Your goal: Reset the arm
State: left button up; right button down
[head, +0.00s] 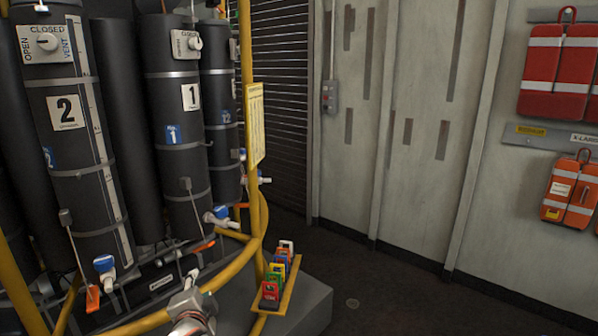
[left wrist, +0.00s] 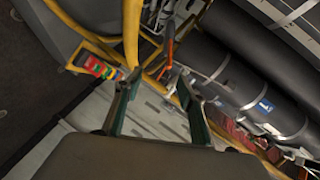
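My left arm comes in at the bottom of the head view, in front of the yellow rail, and its gripper (head: 191,279) is small and partly hard to make out there. In the left wrist view the left gripper (left wrist: 158,82) shows two dark green fingers spread well apart. Nothing is held between them; only background rails and the pale wall show through the gap. My right gripper is not in view in either picture.
Dark cylinders numbered 1 (head: 190,97) and 2 (head: 66,112) stand at left with valves. A yellow tubular rail (head: 240,262) curves around them. A tray of coloured tags (head: 287,290) sits on a grey block (head: 309,300). Orange bags (head: 570,190) hang right; the dark floor (head: 400,290) is clear.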

pick_arm(q)
jog(key=s+d+f+n+g+h, duration=0.2)
jog(key=s+f+n+h, duration=0.15)
jog(key=s+f, duration=1.35)
jog(key=s+f+n+h, duration=0.1)
jog(key=s+f+n, duration=0.1)
jog(key=s+f, duration=0.3)
jog(key=s+d+f+n+g+h, duration=0.1)
jog(key=s+f, duration=0.5)
jog(key=s, duration=0.4)
jog(key=shift+s+n, duration=0.35)
jog(key=shift+s, duration=0.05)
jog(key=shift+d, duration=0.1)
